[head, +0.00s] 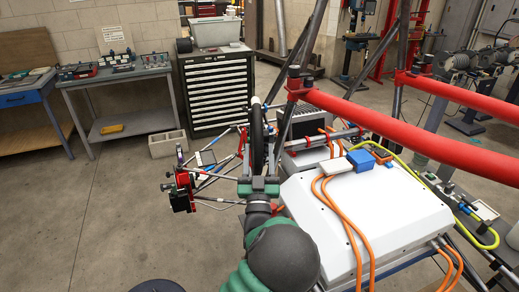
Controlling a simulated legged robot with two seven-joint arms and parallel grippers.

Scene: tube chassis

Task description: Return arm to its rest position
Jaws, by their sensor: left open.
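My left arm comes in from the bottom middle, with a dark round joint and green links. My left gripper (258,184) is at its end, beside the left edge of the white box on the tube chassis (408,132). Its green jaws are apart, and I see nothing held between them. It overlaps the lower end of a black wheel-like part (257,140) in the picture; I cannot tell whether they touch. My right gripper is out of view.
The white box (345,225) carries orange cables (340,205) and a blue block (361,160). Thin struts and a red-and-black wheel assembly (181,190) stick out left of my gripper. A drawer cabinet (216,90) and workbench (120,75) stand behind.

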